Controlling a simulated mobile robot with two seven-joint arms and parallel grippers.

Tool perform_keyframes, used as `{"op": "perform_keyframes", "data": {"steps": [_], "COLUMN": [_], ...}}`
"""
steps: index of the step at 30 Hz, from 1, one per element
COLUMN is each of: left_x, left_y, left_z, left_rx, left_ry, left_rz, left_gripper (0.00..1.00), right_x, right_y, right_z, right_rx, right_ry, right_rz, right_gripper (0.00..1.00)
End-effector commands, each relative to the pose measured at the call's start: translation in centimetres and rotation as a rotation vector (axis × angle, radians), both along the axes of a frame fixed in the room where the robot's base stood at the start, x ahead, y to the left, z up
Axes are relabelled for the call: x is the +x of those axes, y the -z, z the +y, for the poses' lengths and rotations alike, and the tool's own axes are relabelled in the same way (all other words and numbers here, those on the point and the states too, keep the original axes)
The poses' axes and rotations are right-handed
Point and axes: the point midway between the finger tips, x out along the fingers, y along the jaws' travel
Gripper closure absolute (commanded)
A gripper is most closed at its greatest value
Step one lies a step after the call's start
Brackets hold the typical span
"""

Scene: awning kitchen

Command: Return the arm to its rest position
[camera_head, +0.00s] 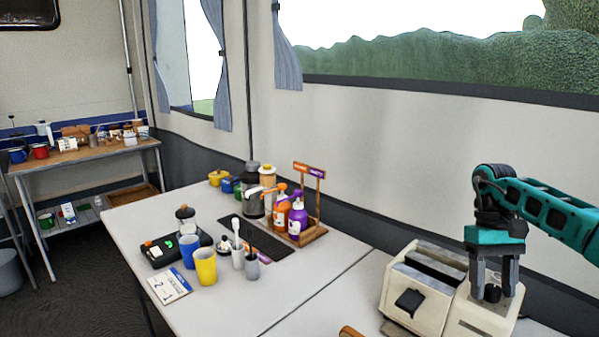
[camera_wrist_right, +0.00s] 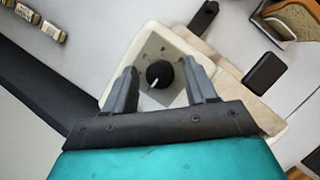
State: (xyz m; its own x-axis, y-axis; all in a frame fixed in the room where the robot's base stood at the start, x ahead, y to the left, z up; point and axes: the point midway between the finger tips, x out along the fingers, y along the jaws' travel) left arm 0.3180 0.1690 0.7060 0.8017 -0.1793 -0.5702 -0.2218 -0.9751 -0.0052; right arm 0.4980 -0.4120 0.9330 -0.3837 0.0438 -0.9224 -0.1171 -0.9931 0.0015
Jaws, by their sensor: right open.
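My right gripper (camera_head: 493,287) is at the right of the head view, pointing down over the end of a cream toaster (camera_head: 410,285). In the right wrist view the gripper (camera_wrist_right: 161,80) is open, with its two dark fingers apart. The toaster's black knob (camera_wrist_right: 160,74) shows between the fingers, with nothing seen held. I cannot tell whether the fingers touch the toaster. My left gripper is not in view.
A white table (camera_head: 225,305) holds blue and yellow cups (camera_head: 205,266), a dark scale (camera_head: 165,250) and orange and purple bottles (camera_head: 297,218) left of the toaster. A wall stands behind. The table's front middle is mostly clear.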

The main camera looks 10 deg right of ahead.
Motion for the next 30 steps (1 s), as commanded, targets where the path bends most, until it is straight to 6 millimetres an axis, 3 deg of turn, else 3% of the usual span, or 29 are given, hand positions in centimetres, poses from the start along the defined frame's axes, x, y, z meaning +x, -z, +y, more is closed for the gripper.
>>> {"op": "perform_keyframes", "data": {"steps": [12, 30], "left_x": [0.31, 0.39], "left_y": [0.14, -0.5], "left_z": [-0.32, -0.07], "left_rx": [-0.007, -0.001], "left_ry": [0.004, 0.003], "left_rz": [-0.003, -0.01], "left_gripper": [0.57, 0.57], "right_x": [-0.08, -0.34], "right_y": [-0.32, -0.45], "right_z": [-0.37, -0.55], "right_rx": [0.001, 0.0], "right_ry": [0.458, 0.996], "right_rz": [-0.004, -0.003], "right_gripper": [0.43, 0.43]}}
